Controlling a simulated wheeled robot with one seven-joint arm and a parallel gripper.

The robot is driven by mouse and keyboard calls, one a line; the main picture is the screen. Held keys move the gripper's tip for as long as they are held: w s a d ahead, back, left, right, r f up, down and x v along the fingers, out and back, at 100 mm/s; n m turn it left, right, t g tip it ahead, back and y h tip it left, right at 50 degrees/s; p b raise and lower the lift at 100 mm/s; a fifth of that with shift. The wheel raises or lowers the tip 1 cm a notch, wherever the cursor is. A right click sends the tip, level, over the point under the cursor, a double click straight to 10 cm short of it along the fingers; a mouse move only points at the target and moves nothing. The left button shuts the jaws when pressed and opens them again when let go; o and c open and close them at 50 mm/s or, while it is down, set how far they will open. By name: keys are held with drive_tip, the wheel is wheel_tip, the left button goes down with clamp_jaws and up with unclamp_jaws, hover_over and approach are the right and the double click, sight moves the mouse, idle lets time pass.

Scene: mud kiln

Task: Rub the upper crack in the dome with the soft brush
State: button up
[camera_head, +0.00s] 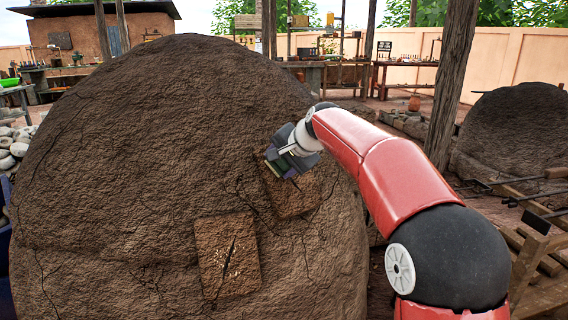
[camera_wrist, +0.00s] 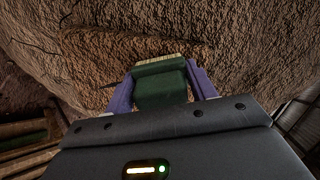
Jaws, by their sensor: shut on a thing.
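The brown mud dome (camera_head: 140,150) fills the left and middle of the head view. An upper square patch (camera_head: 300,198) sits on its right side, partly behind my gripper (camera_head: 280,165); I cannot make out its crack. A lower patch (camera_head: 228,262) shows a dark slanting crack with pale specks. In the wrist view, my gripper's purple fingers (camera_wrist: 161,88) are shut on the soft brush, which has a green body (camera_wrist: 160,90) and pale bristles (camera_wrist: 160,61). The bristles face the upper patch (camera_wrist: 120,48), at or very close to its surface; I cannot tell if they touch.
A second, smaller dome (camera_head: 520,135) stands at the right behind a wooden post (camera_head: 452,85). Metal rods and a wooden rack (camera_head: 545,265) lie at the lower right. Workbenches (camera_head: 405,75) stand at the back. Grey stones (camera_head: 14,145) are piled at the left.

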drive_tip(key=shift+w+d+r, duration=0.1)
drive_tip(key=shift+w+d, duration=2.4)
drive_tip(key=shift+d, duration=0.3)
drive_tip(key=shift+v, duration=3)
drive_tip(key=shift+s, duration=0.1)
drive_tip(key=v, duration=0.2)
drive_tip(key=shift+s+d+r, duration=0.2)
drive_tip(key=shift+d+r, duration=0.05)
drive_tip(key=shift+r, duration=0.05)
